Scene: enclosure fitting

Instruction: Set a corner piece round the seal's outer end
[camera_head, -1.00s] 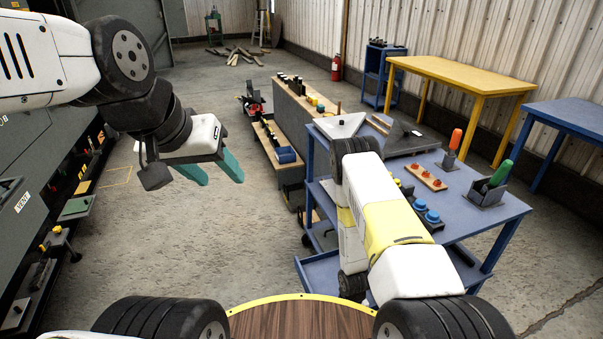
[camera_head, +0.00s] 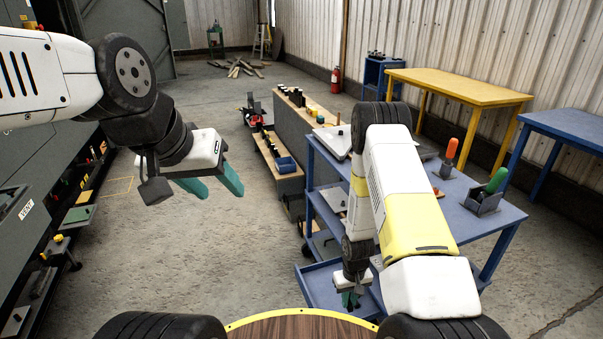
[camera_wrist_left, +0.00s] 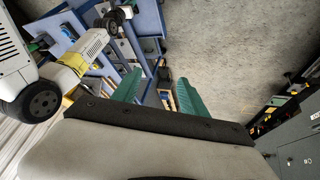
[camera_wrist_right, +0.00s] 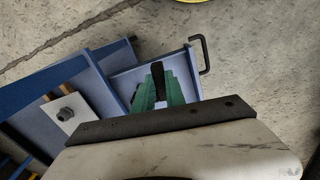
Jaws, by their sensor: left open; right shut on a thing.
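My right gripper (camera_head: 350,299) hangs low in front of the blue cart. In the right wrist view its green fingers (camera_wrist_right: 159,92) are shut on a small dark piece (camera_wrist_right: 158,78), which sticks out past the fingertips. I cannot tell for sure that it is a corner piece. My left gripper (camera_head: 216,185) is open and empty over bare floor, its fingers apart in the left wrist view (camera_wrist_left: 158,92). It is to the right of the grey enclosure (camera_head: 30,250). I cannot make out the seal or its outer end.
The blue cart (camera_head: 490,226) carries an orange-handled tool (camera_head: 451,150) and a green-handled tool (camera_head: 496,181) in holders. My right arm hides part of its top. A yellow table (camera_head: 460,84) and a blue table (camera_head: 575,120) stand behind. Floor between enclosure and cart is clear.

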